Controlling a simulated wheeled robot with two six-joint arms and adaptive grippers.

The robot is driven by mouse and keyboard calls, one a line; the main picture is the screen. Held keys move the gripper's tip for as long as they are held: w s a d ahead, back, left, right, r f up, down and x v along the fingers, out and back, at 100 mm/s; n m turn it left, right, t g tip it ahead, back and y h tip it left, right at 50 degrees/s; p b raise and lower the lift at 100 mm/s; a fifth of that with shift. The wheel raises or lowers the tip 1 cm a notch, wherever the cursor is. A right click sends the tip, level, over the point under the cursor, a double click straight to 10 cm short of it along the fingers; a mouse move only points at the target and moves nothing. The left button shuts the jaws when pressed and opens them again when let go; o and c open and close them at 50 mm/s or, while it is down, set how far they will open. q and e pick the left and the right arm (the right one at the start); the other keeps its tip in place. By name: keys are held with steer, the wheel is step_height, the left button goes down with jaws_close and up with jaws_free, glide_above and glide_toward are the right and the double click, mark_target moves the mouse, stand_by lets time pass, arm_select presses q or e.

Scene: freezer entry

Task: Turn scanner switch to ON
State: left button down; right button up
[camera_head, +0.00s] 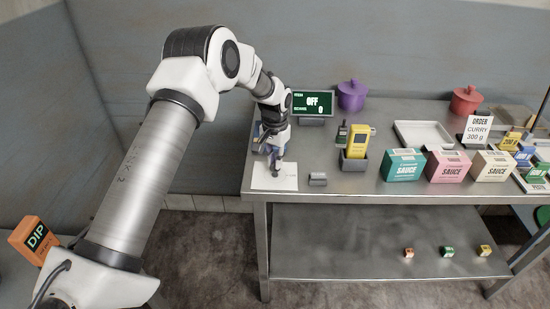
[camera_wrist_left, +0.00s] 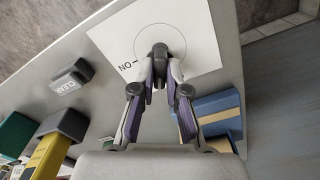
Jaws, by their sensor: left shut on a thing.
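The switch plate (camera_head: 281,184) is a white sheet on the left front of the steel table. In the left wrist view the plate (camera_wrist_left: 118,38) bears a thin circle and an ON mark. A dark knob (camera_wrist_left: 160,48) stands inside the circle, mostly hidden by my fingertips. My left gripper (camera_head: 276,170) points down over the plate; in the wrist view its fingers (camera_wrist_left: 160,62) are shut on the knob. The display (camera_head: 313,103) behind reads OFF and 0. The yellow scanner (camera_head: 357,138) stands in a grey holder. My right gripper is not in view.
A small grey CLEAR block (camera_head: 317,179) lies right of the plate. A blue box (camera_wrist_left: 217,112) is close beside my left gripper. Teal, pink and cream sauce boxes (camera_head: 448,166) stand to the right, with an empty tray (camera_head: 423,134) behind. The front edge near the plate is clear.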

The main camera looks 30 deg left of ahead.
arm_select(q)
steer(key=m, duration=1.2)
steer(key=shift+s+f, duration=0.1)
steer(key=shift+m, duration=0.3)
steer(key=c, duration=1.2)
jaws_free()
step_height(320, 180, up, 12)
steer(key=shift+r, duration=0.1)
